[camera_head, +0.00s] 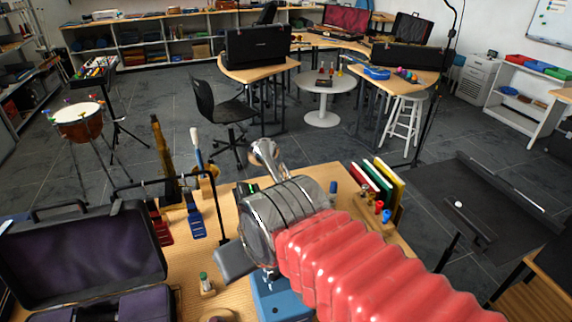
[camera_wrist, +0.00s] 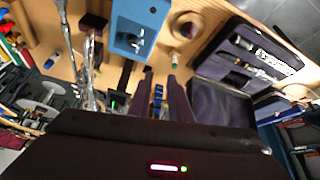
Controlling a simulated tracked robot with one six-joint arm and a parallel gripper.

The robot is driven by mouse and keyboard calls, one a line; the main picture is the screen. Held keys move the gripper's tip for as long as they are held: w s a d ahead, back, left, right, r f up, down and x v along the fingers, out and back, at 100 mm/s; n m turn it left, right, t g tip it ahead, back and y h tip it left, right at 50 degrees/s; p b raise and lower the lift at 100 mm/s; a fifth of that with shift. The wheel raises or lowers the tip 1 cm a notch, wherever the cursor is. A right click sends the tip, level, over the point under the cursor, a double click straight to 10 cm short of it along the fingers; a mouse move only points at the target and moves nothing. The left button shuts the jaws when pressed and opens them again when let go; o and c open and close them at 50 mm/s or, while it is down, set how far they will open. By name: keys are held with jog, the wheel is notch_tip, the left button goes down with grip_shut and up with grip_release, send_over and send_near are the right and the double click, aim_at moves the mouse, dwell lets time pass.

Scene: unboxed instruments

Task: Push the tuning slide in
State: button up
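A shiny silver instrument (camera_head: 266,158) shows its flared part just beyond my arm in the head view; the rest is hidden behind the arm. Silver tubing (camera_wrist: 88,65) stands left of my gripper in the wrist view, apart from the fingers. I cannot tell which part of it is the tuning slide. My gripper (camera_wrist: 163,82) shows two dark fingers with a gap between them; it is open, with nothing seen held. In the head view the fingers cannot be made out.
A blue block (camera_head: 278,299) and a small green-capped bottle (camera_head: 206,282) stand on the wooden table. An open dark case (camera_head: 80,255) lies at the left. Upright coloured books (camera_head: 383,185) stand right of the arm.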

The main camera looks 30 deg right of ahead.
aim_at(286, 168)
jog(key=shift+w, duration=0.1)
jog(key=w+d+r+m, duration=0.1)
jog(key=w+d+r, duration=0.2)
jog(key=w+d, duration=0.45)
jog(key=w+d+r+m, duration=0.15)
jog(key=w+d, duration=0.35)
jog(key=w, duration=0.6)
jog(key=w+d+f, duration=0.1)
jog(key=w+d, duration=0.2)
jog(key=d, duration=0.4)
jog(key=w+d+f, duration=0.2)
jog(key=w+d, duration=0.2)
jog(key=d, duration=0.3)
jog(key=w+d+f+y, duration=0.1)
jog(key=w+d+f, duration=0.1)
jog(key=w+d, duration=0.2)
jog(key=d+m, duration=0.1)
jog(key=d, duration=0.2)
jog(key=shift+g, duration=0.3)
jog(key=x, duration=1.3)
jog(key=shift+f, duration=0.35)
